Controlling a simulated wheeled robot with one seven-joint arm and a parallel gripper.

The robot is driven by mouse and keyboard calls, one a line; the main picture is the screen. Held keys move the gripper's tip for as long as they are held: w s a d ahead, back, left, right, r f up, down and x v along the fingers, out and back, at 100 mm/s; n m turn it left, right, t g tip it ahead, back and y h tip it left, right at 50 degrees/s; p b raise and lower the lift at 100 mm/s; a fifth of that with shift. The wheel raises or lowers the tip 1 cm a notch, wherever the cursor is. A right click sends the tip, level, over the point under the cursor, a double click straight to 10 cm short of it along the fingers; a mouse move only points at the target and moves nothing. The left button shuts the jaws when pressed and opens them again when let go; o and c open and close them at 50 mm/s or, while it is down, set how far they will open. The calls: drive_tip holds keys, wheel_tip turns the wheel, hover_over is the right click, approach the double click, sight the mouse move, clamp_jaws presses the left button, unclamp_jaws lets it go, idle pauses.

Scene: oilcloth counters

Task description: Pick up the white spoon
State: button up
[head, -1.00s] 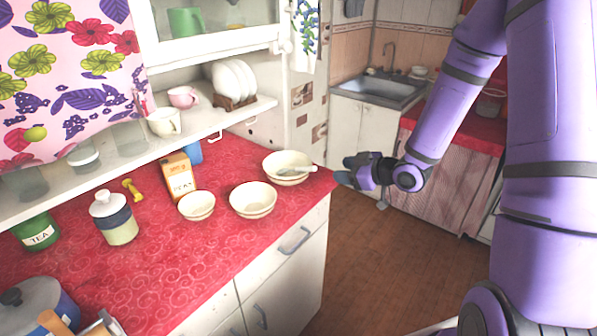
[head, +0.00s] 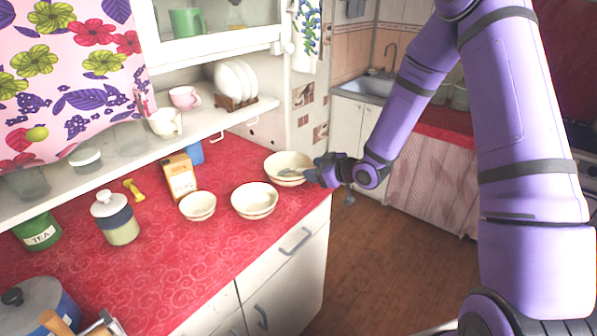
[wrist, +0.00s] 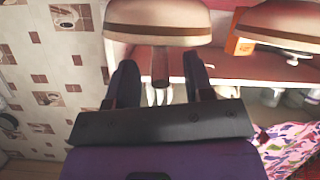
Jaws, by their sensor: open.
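The white spoon (head: 290,173) rests in the rearmost cream bowl (head: 277,161), its handle end toward the bowl's right rim and my gripper. My gripper (head: 318,169) is open at the right side of that bowl, close to the rim, with its fingers pointing left toward the spoon. In the wrist view, my gripper (wrist: 160,68) has its two dark fingers spread apart, and the bowl (wrist: 158,24) shows just beyond them. A narrow brownish shape shows between the fingers; I cannot tell whether it is the shaded spoon handle. My fingers partly hide the spoon's end in the head view.
Two more bowls, a larger one (head: 255,200) and a smaller one (head: 198,206), stand to the left on the red counter (head: 225,255). A carton (head: 180,178) and a lidded jar (head: 115,218) stand farther left. A shelf (head: 225,118) holds cups and racked plates.

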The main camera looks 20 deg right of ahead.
clamp_jaws()
idle(0.3)
